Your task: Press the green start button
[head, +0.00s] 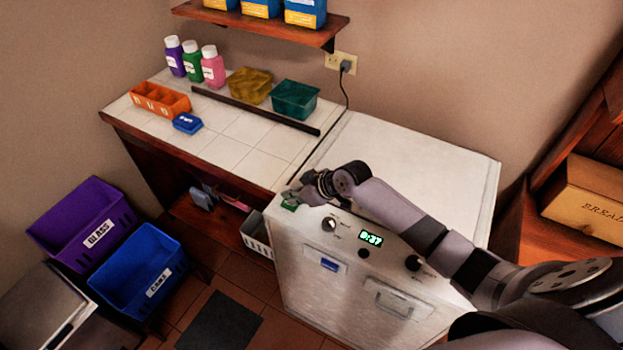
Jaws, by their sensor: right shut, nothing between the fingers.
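The green start button (289,206) sits at the left end of the control panel of a white machine (425,175). My right gripper (291,198) is shut and empty. Its fingertips are right at the button and cover part of it; I cannot tell whether they touch or press it. The panel's display (370,239) reads what looks like 0:37. My left gripper is not in view.
Knobs (329,224) and a handle (394,304) are on the machine's front. A tiled counter (240,150) on the left holds bottles (192,62), an orange tray (160,99) and bins (295,99). Purple (84,222) and blue (140,270) crates stand lower left.

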